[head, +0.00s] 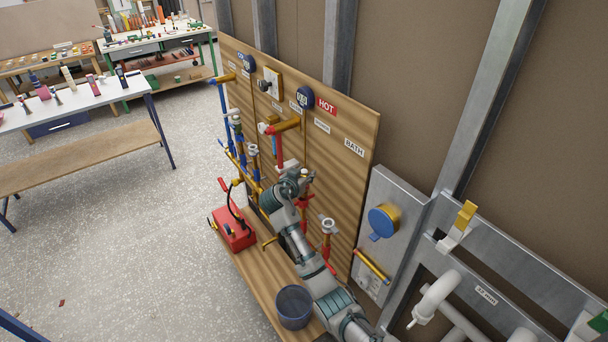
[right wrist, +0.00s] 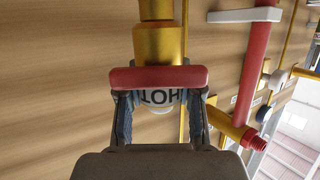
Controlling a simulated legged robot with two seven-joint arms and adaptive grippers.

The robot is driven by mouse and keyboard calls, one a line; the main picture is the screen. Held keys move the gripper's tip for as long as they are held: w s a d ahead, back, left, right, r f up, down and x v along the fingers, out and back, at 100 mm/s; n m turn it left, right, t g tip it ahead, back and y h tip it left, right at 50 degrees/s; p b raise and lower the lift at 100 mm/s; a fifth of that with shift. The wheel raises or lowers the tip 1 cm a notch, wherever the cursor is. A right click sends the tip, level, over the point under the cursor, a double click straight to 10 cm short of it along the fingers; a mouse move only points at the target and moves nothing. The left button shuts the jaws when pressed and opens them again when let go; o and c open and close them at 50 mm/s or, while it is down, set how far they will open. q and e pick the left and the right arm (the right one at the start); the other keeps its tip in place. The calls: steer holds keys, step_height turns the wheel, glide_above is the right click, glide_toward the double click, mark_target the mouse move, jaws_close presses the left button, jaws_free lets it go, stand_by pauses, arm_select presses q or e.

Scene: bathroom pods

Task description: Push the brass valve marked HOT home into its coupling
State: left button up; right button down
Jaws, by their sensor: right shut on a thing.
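The brass valve (right wrist: 160,45) with a red bar handle (right wrist: 158,78) is in the middle of the right wrist view. My left gripper is not in view.
A wooden board (head: 345,185) carries red, blue and brass pipes, dials and a red HOT sign (head: 326,106). A red pipe (right wrist: 256,65) runs close beside the gripper. A red toolbox (head: 233,235) and a dark bucket (head: 294,306) stand on the ledge below.

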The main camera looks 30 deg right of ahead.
steer(key=shift+a, duration=0.35)
steer(key=shift+a+r, duration=0.15)
steer(key=shift+a, duration=0.35)
steer(key=shift+d, duration=0.3)
steer(key=shift+d, duration=0.35)
stand_by(0.5)
steer(key=shift+f+b, duration=1)
steer(key=shift+f, duration=0.65)
